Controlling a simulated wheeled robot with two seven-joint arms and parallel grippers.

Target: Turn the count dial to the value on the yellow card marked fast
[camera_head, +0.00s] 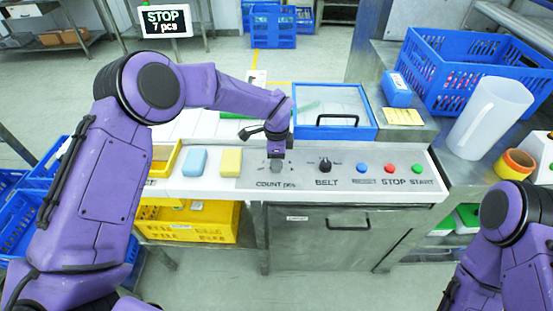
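The count dial (276,167) sits on the pale control panel above the label "COUNT pcs". My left gripper (276,156) points down right over it and hides part of it. The fingers are too small and covered to tell whether they grip the dial. A yellow card (403,117) lies on the steel counter right of the blue-framed lid; its writing is too small to read. A display (166,21) at the back reads "STOP 7 pcs". My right arm shows at the lower right, but its gripper is out of view.
Right of the dial are the black BELT knob (324,165), a blue button (361,168), a red STOP button (389,168) and a green START button (417,168). A blue (194,162) and a yellow block (231,162) lie to its left. A jug (489,116) stands right.

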